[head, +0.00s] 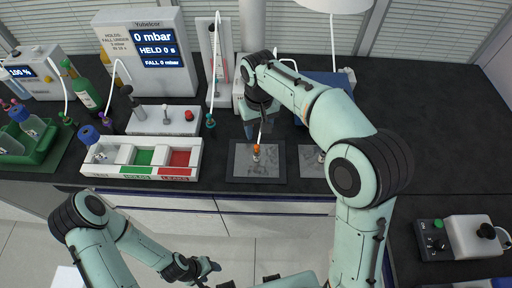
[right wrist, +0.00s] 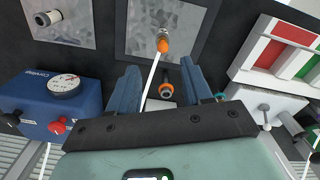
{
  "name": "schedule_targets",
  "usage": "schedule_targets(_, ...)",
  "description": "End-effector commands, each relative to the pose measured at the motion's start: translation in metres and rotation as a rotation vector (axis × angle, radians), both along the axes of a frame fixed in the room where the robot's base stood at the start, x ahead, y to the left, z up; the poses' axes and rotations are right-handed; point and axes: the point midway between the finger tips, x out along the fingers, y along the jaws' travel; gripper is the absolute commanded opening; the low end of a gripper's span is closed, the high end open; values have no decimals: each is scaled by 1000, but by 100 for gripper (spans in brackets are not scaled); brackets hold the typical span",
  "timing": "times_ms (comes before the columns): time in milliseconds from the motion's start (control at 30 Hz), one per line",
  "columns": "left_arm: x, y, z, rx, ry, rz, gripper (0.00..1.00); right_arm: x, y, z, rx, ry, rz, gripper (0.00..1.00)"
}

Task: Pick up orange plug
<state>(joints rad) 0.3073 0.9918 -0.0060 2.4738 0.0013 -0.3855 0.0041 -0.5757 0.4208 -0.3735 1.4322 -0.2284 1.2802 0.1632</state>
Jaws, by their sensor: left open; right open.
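An orange plug (head: 256,149) stands on a dark mat with a grey marbled top (head: 243,166), at the middle of the bench's front. A thin white tube runs up from it. In the right wrist view the orange plug (right wrist: 163,45) lies beyond the fingertips, with the tube passing between the fingers. My left gripper (head: 208,267) is open and empty in front of the bench.
A second orange-ringed dark fitting (right wrist: 167,90) shows between the fingers. A blue box with a gauge (right wrist: 62,98) stands beside the right hand. A tray with white, green and red sections (head: 128,171) lies left of the mat. The back right bench is clear.

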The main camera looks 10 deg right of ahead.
Motion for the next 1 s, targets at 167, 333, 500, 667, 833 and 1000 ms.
schedule_targets(167,-5,0,-7,0,7,0,56,-1,0,-32,-1,4,0,50)
schedule_targets(333,-6,0,-8,0,7,0,56,0,0,-42,0,1,0,50)
schedule_targets(500,-7,0,-10,0,7,0,56,0,3,-64,0,4,1,50)
schedule_targets(667,-8,0,-12,0,9,0,56,1,4,-86,-1,3,0,50)
schedule_targets(833,-9,0,-12,0,9,0,56,1,4,-93,0,0,0,50)
schedule_targets(1000,-8,0,-12,0,9,0,56,1,4,-92,0,0,0,43)
